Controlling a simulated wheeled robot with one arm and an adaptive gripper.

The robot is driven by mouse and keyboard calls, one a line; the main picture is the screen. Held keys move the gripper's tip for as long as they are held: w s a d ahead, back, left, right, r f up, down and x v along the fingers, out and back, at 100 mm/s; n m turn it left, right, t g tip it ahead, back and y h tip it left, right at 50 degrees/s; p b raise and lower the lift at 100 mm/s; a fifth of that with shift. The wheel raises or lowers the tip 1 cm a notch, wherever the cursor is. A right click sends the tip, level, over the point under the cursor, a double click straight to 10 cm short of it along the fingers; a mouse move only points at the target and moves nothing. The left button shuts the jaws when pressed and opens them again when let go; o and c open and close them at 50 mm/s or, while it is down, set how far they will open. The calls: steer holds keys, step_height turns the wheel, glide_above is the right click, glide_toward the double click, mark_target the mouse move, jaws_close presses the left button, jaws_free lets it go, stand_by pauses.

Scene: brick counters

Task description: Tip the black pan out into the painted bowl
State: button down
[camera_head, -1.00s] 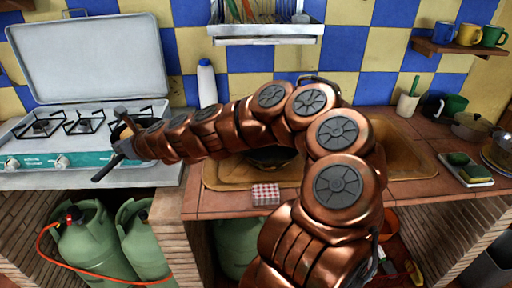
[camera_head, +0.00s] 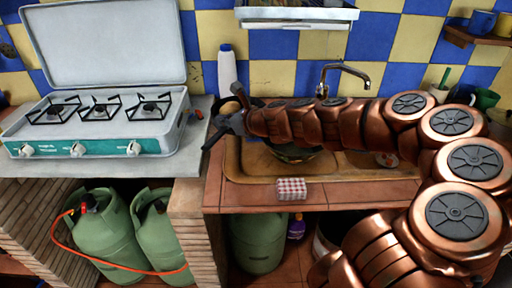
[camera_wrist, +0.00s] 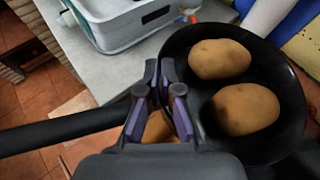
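My gripper (camera_head: 226,124) is shut on the handle of the black pan, over the counter between stove and sink. In the wrist view the fingers (camera_wrist: 164,84) close around the handle next to the rim. The black pan (camera_wrist: 296,128) holds large brown potatoes; one is partly hidden behind the fingers. Its handle (camera_wrist: 62,132) points left. In the head view the pan's body is mostly hidden behind my gripper, with one potato (camera_head: 230,107) showing. A dark round vessel (camera_head: 292,155) sits in the sink, partly covered by my arm; I cannot tell whether it is the painted bowl.
The open camping stove (camera_head: 100,130) stands left. A white bottle (camera_head: 227,68) stands by the wall. The sink (camera_head: 240,172) has a tap (camera_head: 343,70) behind it and a red-checked box (camera_head: 291,189) at its front edge. Green gas cylinders (camera_head: 105,232) stand below.

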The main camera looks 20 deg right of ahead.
steer(key=shift+s+d+n+g+y+b, duration=1.8)
steer(key=shift+s+n+y+b, duration=0.75)
steer(key=shift+s, duration=4)
steer(key=shift+d+r+m+t+y+b, duration=2.2)
steer(key=shift+d+r+m+t+y, duration=1)
steer(key=shift+d+r+m, duration=1.45)
steer(key=w+d+f+m+t+h+p, duration=0.1)
steer(key=d+m+t+h+p, duration=0.7)
steer(key=d+m+t+p, duration=0.3)
steer(key=shift+w+d+f+m+h+p, duration=0.4)
steer(key=shift+d+m+p, duration=0.35)
steer(key=shift+m+p, duration=2.6)
